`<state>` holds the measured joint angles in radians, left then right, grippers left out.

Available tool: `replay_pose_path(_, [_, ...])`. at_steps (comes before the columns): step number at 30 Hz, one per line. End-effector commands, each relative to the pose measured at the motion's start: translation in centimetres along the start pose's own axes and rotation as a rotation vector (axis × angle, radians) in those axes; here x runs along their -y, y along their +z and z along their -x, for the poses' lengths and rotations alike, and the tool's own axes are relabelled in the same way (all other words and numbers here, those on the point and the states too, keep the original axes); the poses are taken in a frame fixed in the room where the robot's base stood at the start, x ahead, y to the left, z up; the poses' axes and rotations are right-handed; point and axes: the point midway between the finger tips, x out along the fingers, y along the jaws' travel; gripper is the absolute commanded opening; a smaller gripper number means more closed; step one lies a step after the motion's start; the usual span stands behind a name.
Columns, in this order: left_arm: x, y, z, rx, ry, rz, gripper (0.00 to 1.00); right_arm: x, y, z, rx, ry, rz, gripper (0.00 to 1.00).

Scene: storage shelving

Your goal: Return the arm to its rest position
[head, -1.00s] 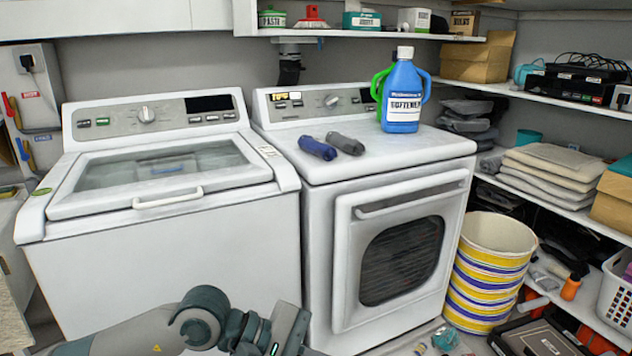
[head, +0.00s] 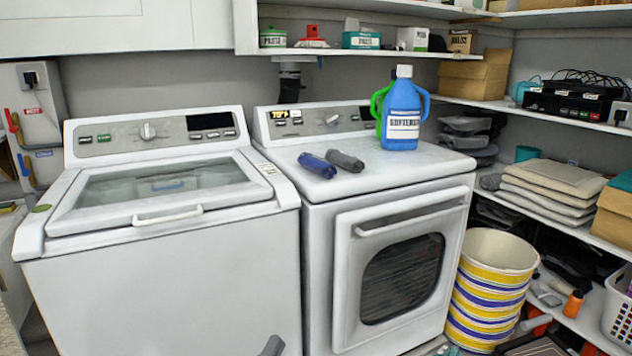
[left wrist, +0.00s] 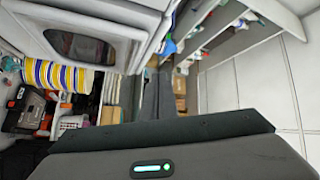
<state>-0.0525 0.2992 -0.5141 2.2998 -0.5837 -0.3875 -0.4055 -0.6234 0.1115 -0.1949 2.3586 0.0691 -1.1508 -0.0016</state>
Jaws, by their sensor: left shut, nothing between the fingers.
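My left gripper (head: 272,346) shows only as a small grey tip at the bottom edge of the head view, in front of the washer. In the left wrist view my left gripper (left wrist: 156,82) shows its dark fingers together, with nothing between them. The rest of my left arm is out of the head view. My right gripper is in neither view.
A top-loading washer (head: 160,275) and a front-loading dryer (head: 330,235) stand side by side. A blue softener jug (head: 403,108) and two small rolls (head: 330,163) rest on the dryer. A striped basket (head: 490,285) and loaded shelves (head: 560,220) are on the right.

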Motion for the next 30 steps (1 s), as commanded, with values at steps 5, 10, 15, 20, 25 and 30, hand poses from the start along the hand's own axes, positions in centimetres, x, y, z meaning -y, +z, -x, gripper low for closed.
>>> replay_pose_path(5, [-7.2,6.6,6.0,0.32,0.19,0.358,0.0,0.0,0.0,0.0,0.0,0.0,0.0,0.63])
replay_pose_path(10, [-13.8,10.1,13.7,0.606,0.344,0.648,0.0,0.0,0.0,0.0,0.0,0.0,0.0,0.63])
replay_pose_path(15, [-18.4,10.9,20.8,0.832,0.456,0.859,0.0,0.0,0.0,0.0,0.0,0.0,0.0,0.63])
replay_pose_path(20, [-21.0,10.5,25.8,0.98,0.526,0.988,0.0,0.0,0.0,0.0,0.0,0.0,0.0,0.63])
replay_pose_path(25, [-22.9,9.7,30.4,1.113,0.587,1.096,0.0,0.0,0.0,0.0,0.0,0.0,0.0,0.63])
replay_pose_path(30, [-24.2,9.7,31.9,1.177,0.61,1.137,0.0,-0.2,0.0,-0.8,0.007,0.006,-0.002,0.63])
